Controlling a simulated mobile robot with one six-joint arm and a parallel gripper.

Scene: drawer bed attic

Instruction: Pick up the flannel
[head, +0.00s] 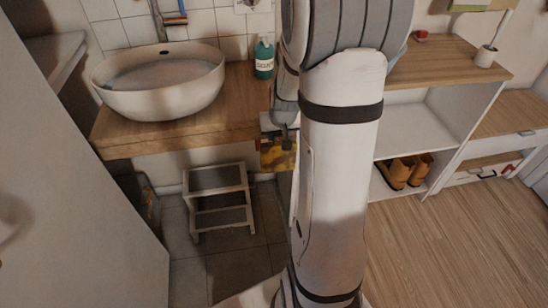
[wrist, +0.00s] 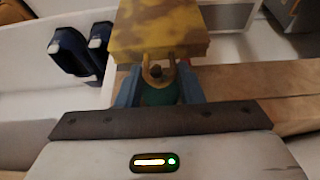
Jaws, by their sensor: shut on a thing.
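The flannel, a yellow block-like cloth with brown patches, shows in the wrist view (wrist: 160,30) and in the head view (head: 275,156). A tan loop sticks out of its near edge. My gripper (wrist: 160,75) is shut on the flannel at this loop end, with blue fingers on either side. In the head view the flannel is just in front of the washbasin counter's right end, partly hidden by my gripper and arm.
A white basin (head: 160,80) and a teal soap bottle (head: 264,58) stand on the wooden counter (head: 185,132). A step stool (head: 217,198) is below. Open shelves (head: 410,132) with tan shoes (head: 405,171) are at right. Open wooden floor (head: 450,240) lies at lower right.

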